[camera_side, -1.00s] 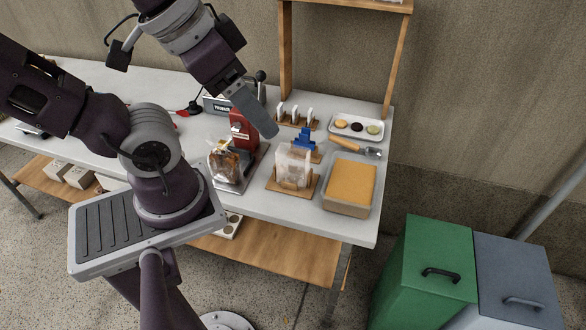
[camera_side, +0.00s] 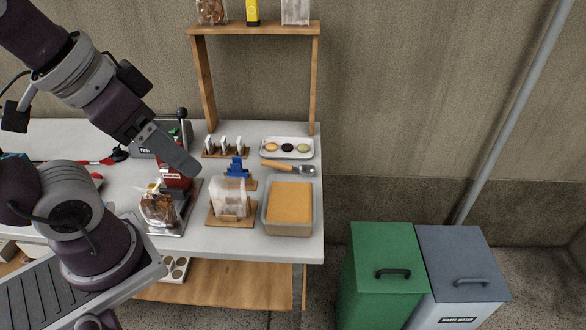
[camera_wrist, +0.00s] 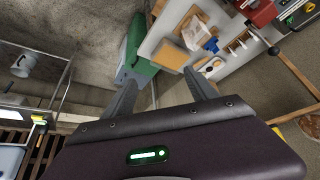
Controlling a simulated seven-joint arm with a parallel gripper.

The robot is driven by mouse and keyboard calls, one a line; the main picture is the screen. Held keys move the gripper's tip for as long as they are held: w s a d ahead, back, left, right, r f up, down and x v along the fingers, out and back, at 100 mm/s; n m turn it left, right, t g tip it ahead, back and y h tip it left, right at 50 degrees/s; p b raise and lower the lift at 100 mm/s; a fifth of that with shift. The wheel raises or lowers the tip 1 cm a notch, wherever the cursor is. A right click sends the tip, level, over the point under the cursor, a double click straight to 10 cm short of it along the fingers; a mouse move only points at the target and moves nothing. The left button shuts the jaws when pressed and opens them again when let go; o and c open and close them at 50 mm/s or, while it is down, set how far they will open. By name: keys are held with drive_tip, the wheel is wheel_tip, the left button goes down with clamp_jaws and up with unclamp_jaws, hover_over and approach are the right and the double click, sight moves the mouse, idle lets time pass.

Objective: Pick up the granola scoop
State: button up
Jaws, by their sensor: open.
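The granola scoop (camera_side: 288,168) lies on the white table between the cookie tray and the tan-filled bin, its wooden handle to the left and its metal end to the right. My gripper (camera_side: 180,158) is above the table, left of the scoop and apart from it, near the red device. In the wrist view my gripper (camera_wrist: 163,76) has its two fingers spread with nothing between them. I cannot make out the scoop clearly in the wrist view.
The tray of cookies (camera_side: 287,147) is behind the scoop and the bin (camera_side: 289,228) in front. A blue item (camera_side: 237,168), a bagged stand (camera_side: 230,198) and a clip rack (camera_side: 226,151) stand left of it. A wooden shelf (camera_side: 254,29) rises behind. Green (camera_side: 380,275) and grey bins stand right.

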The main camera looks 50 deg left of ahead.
drive_tip(key=c, duration=0.5)
drive_tip(key=n+g, duration=0.6)
drive_tip(key=n, duration=2.1)
hover_over(280, 164)
drive_tip(key=f, duration=2.4)
drive_tip(key=shift+w+d+f, duration=0.15)
drive_tip(key=shift+w+f, duration=0.05)
drive_tip(key=shift+f, duration=0.2)
drive_tip(key=f, duration=0.7)
drive_tip(key=shift+s+a, duration=0.1)
drive_tip(key=shift+a, duration=0.1)
